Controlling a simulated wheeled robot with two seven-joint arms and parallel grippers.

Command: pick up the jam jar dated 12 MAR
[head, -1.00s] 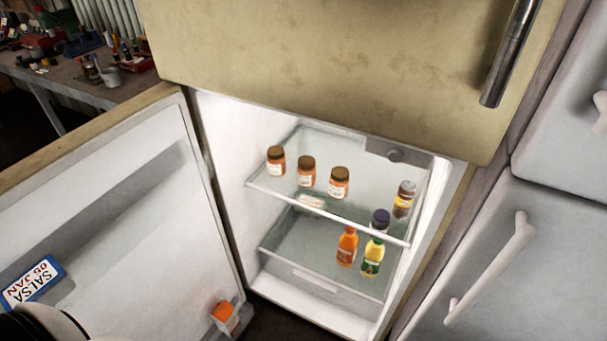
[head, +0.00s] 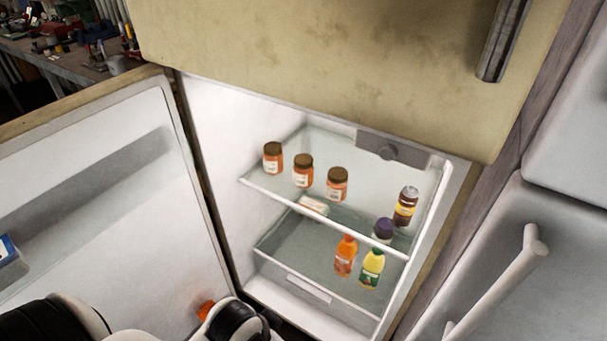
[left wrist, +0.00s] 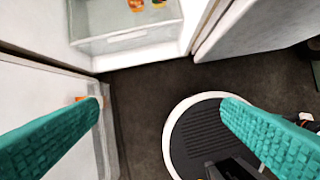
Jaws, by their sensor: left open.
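Three similar jam jars with brown lids and pale labels stand in a row on the upper glass shelf of the open fridge: a left jar (head: 273,159), a middle jar (head: 303,171) and a right jar (head: 337,185). Their label dates are too small to read, so I cannot tell which is dated 12 MAR. My left gripper (left wrist: 160,110) shows its two teal fingers wide apart and empty in the left wrist view, over the floor in front of the fridge. In the head view only parts of my left arm show, low at the left. My right gripper is not in view.
A brown bottle (head: 405,207) stands at the upper shelf's right. Below are an orange bottle (head: 345,256), a yellow bottle (head: 372,268) and a purple-lidded item (head: 383,230). The fridge door (head: 90,190) stands open at left. A white fridge (head: 500,260) stands at right.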

